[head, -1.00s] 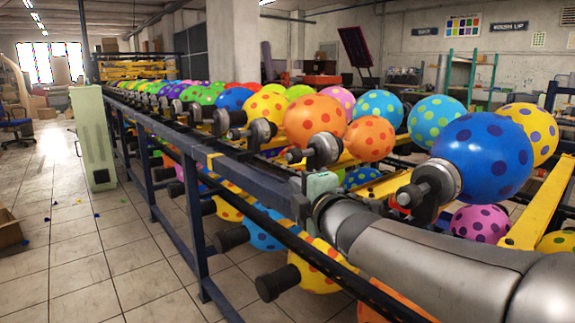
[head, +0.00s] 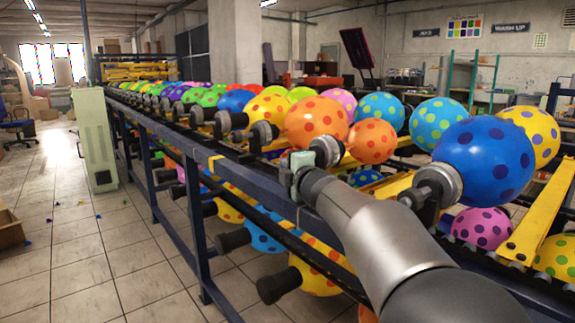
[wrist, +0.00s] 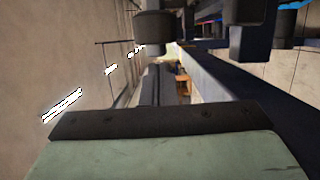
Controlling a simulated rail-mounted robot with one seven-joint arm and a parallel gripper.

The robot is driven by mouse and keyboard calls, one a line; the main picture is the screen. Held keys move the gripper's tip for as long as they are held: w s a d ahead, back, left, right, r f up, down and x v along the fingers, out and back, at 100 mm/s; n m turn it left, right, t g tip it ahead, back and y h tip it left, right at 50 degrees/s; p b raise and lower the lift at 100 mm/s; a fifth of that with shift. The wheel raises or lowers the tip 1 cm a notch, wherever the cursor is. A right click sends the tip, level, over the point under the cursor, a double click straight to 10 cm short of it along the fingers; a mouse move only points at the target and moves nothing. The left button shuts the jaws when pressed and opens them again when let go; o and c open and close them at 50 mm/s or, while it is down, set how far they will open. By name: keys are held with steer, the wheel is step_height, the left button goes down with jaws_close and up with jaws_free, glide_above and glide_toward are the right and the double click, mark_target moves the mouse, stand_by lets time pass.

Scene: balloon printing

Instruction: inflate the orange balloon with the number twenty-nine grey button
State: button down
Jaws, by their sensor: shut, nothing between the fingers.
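A large orange balloon with red dots (head: 316,122) sits on the upper row of the rack in the head view. A smaller orange balloon with red dots (head: 372,141) is just to its right and behind. A grey and black round holder (head: 326,151) is at the front of the large orange balloon. My gripper (head: 296,166) is at the rack's front rail, below and in front of that balloon, shut and empty; its fingertips are hard to make out. In the wrist view, a pale green body with a dark edge fills the bottom. No grey button or number twenty-nine can be made out.
A pale green cabinet (head: 93,140) stands on the floor at the left. The dark blue rack rail (head: 180,137) runs away to the back left. A blue balloon (head: 483,160) is right of my arm. Black cylinders (head: 277,285) stick out low from the rack.

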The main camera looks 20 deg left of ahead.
steer(key=shift+w, duration=0.1)
steer(key=shift+w+d+p, duration=0.65)
steer(key=shift+w+d, duration=0.1)
steer(key=shift+w, duration=0.15)
steer(key=shift+w+d+f, duration=0.1)
steer(key=shift+w+d, duration=0.05)
steer(key=shift+d, duration=0.1)
stand_by(2.2)
steer(key=s+a+b, duration=0.3)
steer(key=s+b, duration=0.1)
steer(key=shift+f, duration=0.3)
steer(key=p+v, duration=0.2)
steer(key=v, duration=1.7)
steer(key=shift+s+r, duration=0.4)
